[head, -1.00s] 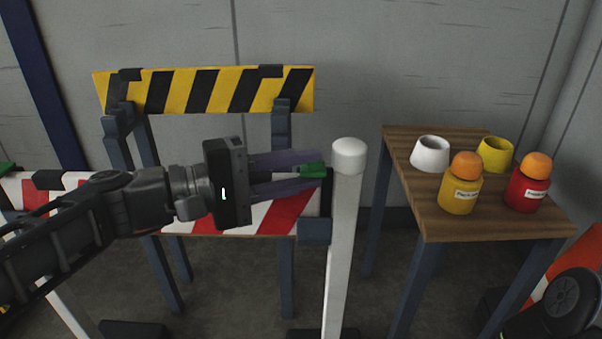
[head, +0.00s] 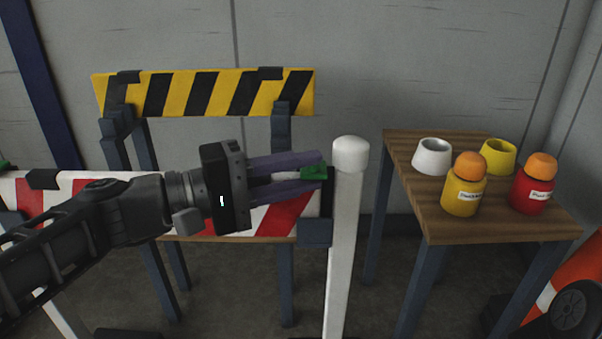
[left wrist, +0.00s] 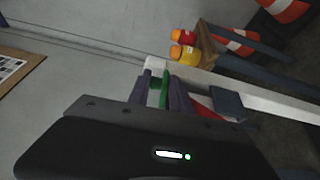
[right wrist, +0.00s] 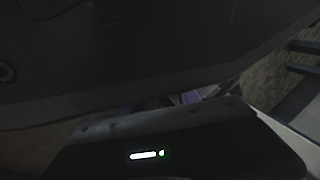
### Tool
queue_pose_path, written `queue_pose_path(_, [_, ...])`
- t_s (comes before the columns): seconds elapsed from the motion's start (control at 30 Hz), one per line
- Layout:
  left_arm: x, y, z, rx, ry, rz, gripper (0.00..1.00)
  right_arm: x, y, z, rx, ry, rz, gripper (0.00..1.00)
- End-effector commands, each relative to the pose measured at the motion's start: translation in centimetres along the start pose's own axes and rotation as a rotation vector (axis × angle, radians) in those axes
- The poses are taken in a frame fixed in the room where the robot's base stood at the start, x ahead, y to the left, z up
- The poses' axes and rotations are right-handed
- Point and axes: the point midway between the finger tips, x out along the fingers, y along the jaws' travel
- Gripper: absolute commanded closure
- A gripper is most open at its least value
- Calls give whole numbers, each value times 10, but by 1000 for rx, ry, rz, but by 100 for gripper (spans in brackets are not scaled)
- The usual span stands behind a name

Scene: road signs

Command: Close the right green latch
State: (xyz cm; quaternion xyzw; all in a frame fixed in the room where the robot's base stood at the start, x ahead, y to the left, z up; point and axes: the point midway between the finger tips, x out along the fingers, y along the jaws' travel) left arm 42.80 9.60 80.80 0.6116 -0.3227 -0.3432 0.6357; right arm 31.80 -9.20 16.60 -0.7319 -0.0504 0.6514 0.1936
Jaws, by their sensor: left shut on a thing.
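The right green latch (head: 314,174) is at the right end of the red-and-white barrier board (head: 284,215), close beside the white post (head: 347,220). My left gripper (head: 317,171) reaches in from the left, its two purple fingers above and below the latch, shut on it. The left wrist view also shows the green latch (left wrist: 164,92) between the fingers. The fingers hide part of the latch and its mount. My right gripper (right wrist: 185,98) shows only dimly in the right wrist view, mostly dark; its jaws cannot be made out.
A wooden table (head: 455,232) at right holds a white cup (head: 432,155), a yellow cup (head: 498,155), a yellow bottle (head: 463,195) and a red bottle (head: 533,193). A yellow-black striped board (head: 205,92) stands behind. Another green piece (head: 5,164) shows at the far left.

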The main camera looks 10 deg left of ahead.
Motion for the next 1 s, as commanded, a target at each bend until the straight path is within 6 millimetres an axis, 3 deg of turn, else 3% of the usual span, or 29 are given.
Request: queue_pose_path(1.0, [-1, -1, 0, 52, 4, 26, 100, 9, 4, -1, 1, 1, -2, 62])
